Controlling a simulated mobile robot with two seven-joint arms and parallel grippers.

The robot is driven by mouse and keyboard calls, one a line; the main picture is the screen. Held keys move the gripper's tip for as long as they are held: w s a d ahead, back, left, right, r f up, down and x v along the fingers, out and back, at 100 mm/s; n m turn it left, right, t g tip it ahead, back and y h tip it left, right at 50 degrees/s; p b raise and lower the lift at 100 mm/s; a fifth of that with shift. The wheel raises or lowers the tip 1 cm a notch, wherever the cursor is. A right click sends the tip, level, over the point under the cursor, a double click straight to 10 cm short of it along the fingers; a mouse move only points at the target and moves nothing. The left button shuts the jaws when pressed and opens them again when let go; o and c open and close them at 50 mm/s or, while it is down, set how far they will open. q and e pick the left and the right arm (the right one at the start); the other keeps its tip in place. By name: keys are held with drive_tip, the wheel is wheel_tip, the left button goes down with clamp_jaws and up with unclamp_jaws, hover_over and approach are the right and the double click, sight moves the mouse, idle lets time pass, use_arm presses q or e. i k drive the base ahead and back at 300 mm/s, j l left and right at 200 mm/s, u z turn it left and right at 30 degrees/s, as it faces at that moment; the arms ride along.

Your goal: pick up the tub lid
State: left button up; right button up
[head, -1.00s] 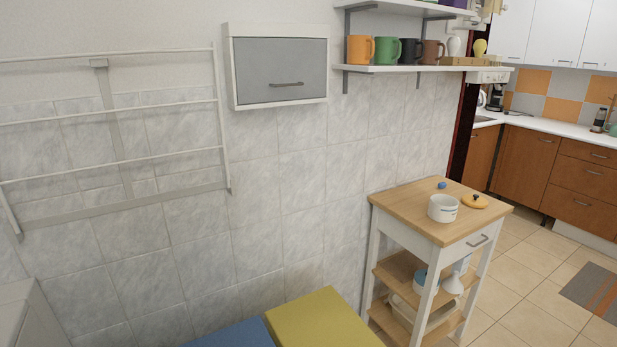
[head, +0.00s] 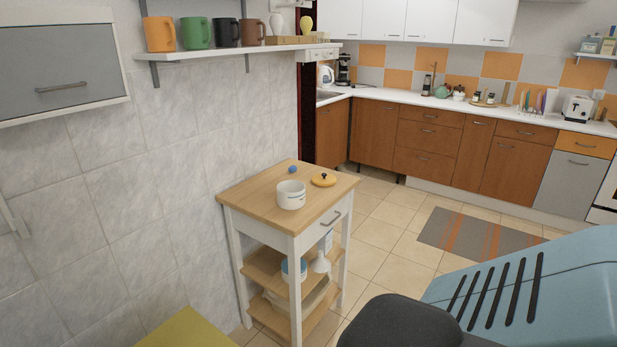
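A round yellow lid (head: 324,180) with a dark knob lies flat on the wooden top of a small white cart (head: 254,196), near its back right corner. A white tub (head: 291,195) with dark marks on its side stands on the same top, just left of and in front of the lid, and looks open. A small blue ball-like thing (head: 293,169) lies behind the tub. I cannot tell from this view whether the yellow lid belongs to the tub. Neither of my grippers is in view.
The cart's lower shelves hold a white funnel-like thing (head: 320,262) and a blue-and-white container (head: 290,270). A tiled wall runs along the left. Tiled floor with a striped mat (head: 478,238) is open to the right. A yellow surface (head: 187,331) is at the bottom left.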

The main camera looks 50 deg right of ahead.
sight(322, 179)
drive_tip(key=l+u, duration=0.25)
drive_tip(key=l, duration=0.65)
drive_tip(key=k+l+u, duration=0.1)
drive_tip(key=l+u, duration=0.2)
drive_tip(key=l, duration=0.6)
drive_tip(key=k+l, duration=0.1)
drive_tip(key=l, duration=1.25)
drive_tip(key=k+l, duration=0.15)
drive_tip(key=l, duration=0.55)
drive_tip(key=k+l, duration=0.1)
drive_tip(key=l, duration=0.55)
drive_tip(key=i+u, duration=0.05)
